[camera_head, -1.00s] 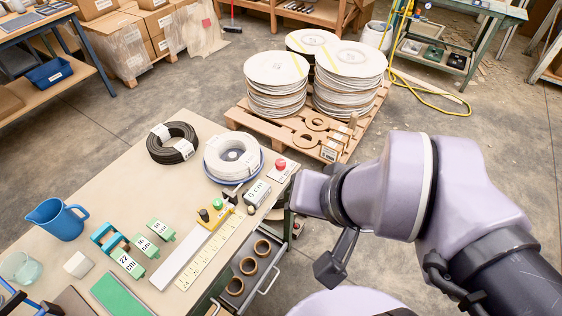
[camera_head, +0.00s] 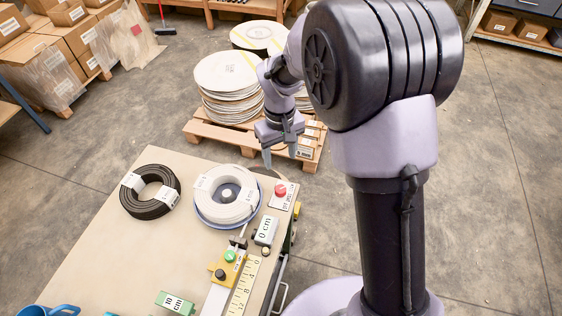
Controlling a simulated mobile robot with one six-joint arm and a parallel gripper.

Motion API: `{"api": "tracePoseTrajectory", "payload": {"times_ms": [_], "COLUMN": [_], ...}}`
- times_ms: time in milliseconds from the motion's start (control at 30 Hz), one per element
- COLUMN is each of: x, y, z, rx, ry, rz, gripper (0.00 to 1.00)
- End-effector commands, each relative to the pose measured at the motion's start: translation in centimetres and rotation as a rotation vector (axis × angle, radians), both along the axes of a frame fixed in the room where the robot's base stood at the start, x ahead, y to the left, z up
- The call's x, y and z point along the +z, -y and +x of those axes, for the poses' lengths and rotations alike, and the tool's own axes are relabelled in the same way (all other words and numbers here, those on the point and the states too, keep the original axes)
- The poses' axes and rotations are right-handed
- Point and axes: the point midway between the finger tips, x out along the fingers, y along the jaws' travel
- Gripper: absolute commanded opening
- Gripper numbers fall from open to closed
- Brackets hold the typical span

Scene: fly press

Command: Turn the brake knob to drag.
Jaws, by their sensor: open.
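I cannot tell for sure which part is the brake knob. A small yellow part (camera_head: 297,209) sits at the bench's right edge, beside the red button (camera_head: 281,189) on its labelled plate. A white cable coil (camera_head: 226,194) lies on a blue-rimmed disc left of it. A yellow block with a black knob (camera_head: 220,273) and a green knob (camera_head: 230,256) stand lower, by the ruler (camera_head: 243,287). My gripper (camera_head: 279,158) is open and empty, its fingers pointing down beyond the bench's far right corner, apart from the button and yellow part. My arm hides part of the pallet.
The bench (camera_head: 110,245) also holds a black cable coil (camera_head: 150,191), a 0 cm block (camera_head: 266,231) and a green 10 cm block (camera_head: 175,303). A pallet (camera_head: 215,135) with stacked white discs (camera_head: 229,85) stands behind my gripper. Open floor lies to the right.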

Motion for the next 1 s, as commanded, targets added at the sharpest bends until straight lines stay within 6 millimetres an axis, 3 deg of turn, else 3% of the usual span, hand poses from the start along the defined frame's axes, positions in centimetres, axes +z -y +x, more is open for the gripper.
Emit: {"api": "tracePoseTrajectory", "payload": {"times_ms": [100, 300, 500, 633, 900, 1000], "x": [-4.2, -10.2, -14.4, -15.4, -15.5, -15.5], "y": [0.0, 0.0, 0.0, 0.0, 0.0, 0.0], "z": [-0.2, -0.1, -0.1, -0.1, -0.1, -0.1], "rx": [-0.001, -0.002, -0.003, -0.004, -0.004, -0.004], "ry": [-0.005, -0.004, -0.001, 0.000, 0.000, 0.000], "rz": [0.000, 0.001, 0.001, 0.001, 0.001, 0.001], "gripper": [0.55, 0.55, 0.55, 0.55, 0.55, 0.38]}}
